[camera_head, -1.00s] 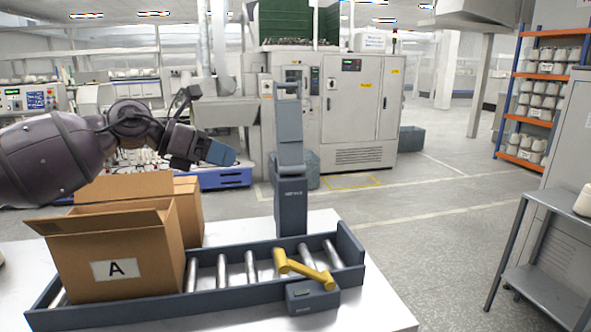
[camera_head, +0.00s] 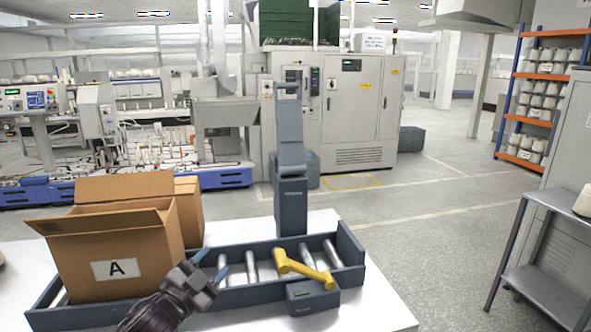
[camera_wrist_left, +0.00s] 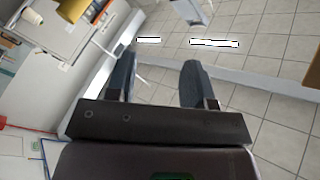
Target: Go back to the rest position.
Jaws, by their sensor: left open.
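My left gripper (camera_head: 218,274) shows low in the head view, in front of the roller tray and just right of the box marked A. Its arm comes up from the bottom edge. In the left wrist view, the two dark fingers of the left gripper (camera_wrist_left: 160,68) stand apart with nothing between them; pale floor tiles show beyond. My right gripper is in neither view.
An open cardboard box marked A (camera_head: 116,268) stands on the left of the roller tray (camera_head: 190,300). A yellow lever (camera_head: 303,268) and a dark upright stand (camera_head: 291,205) are at the tray's right half. The white table (camera_head: 385,312) is bare at its right corner.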

